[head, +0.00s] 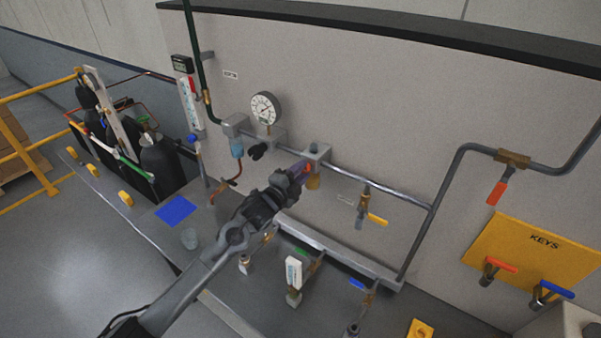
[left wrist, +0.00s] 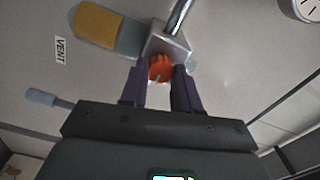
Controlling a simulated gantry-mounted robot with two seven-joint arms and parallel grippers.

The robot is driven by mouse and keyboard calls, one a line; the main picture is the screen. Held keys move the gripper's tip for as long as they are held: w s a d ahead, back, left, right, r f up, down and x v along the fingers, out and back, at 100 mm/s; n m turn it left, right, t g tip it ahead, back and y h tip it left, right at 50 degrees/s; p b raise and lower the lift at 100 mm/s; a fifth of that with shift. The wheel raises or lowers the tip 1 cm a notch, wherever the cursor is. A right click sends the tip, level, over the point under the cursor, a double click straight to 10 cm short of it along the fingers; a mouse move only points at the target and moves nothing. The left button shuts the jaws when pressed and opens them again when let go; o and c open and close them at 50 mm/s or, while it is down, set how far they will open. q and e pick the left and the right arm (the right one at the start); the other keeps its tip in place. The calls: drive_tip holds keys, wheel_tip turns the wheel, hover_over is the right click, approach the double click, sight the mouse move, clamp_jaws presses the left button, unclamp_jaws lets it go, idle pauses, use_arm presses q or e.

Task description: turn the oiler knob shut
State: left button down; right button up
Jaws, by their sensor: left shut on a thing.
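The oiler (head: 318,151) is a grey block on the wall pipe, with an amber bowl (head: 313,183) below it. In the left wrist view the block (left wrist: 170,45) and the amber bowl (left wrist: 97,25) show near the top. The orange-red knob (left wrist: 160,67) sits on the block's near face. My left gripper (head: 302,171) reaches up to the oiler from the lower left. In the left wrist view its two dark fingers (left wrist: 160,80) stand on either side of the knob, shut on it. The fingers partly hide the knob's sides. My right gripper is not in view.
A pressure gauge (head: 265,107) and a filter with a blue bowl (head: 237,147) are left of the oiler. A yellow-handled valve (head: 376,219) hangs to the right. Several valves stand on the lower pipe. A yellow KEYS board (head: 530,257) is at far right.

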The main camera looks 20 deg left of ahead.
use_arm(q)
drive_tip(key=shift+r+n+p, duration=0.1)
drive_tip(key=shift+n+p, duration=2.2)
drive_tip(key=shift+n, duration=6.8)
drive_tip(key=c, duration=0.8)
unclamp_jaws()
